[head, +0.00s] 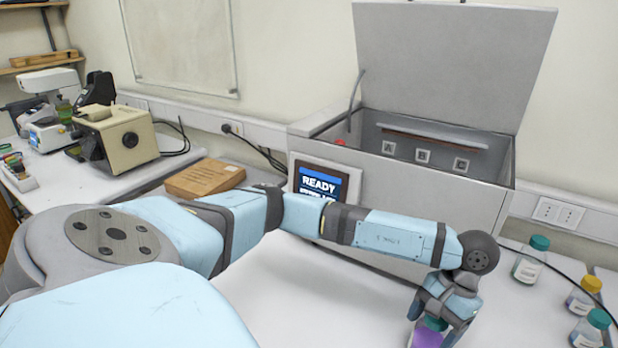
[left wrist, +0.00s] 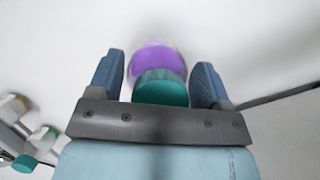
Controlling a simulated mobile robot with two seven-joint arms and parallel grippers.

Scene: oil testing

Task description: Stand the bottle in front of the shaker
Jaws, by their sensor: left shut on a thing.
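A bottle with a teal cap and purple contents (head: 428,338) is at the bottom of the head view, partly hidden by my left gripper (head: 442,318). In the left wrist view, the bottle's teal cap (left wrist: 160,90) is between the two blue fingers of my left gripper (left wrist: 158,82), which is shut on it. The grey box with its lid raised, a READY screen and slots marked A, B and C appears to be the shaker (head: 415,192). The bottle is on the near side of it, toward its right. Whether the bottle touches the white table is unclear. My right gripper is not in view.
A teal-capped bottle (head: 530,259) stands right of the shaker, with a yellow-capped bottle (head: 583,296) and another teal-capped bottle (head: 590,330) farther right. A brown box (head: 204,178) and a beige instrument (head: 118,138) are at left. The white table before the shaker looks clear.

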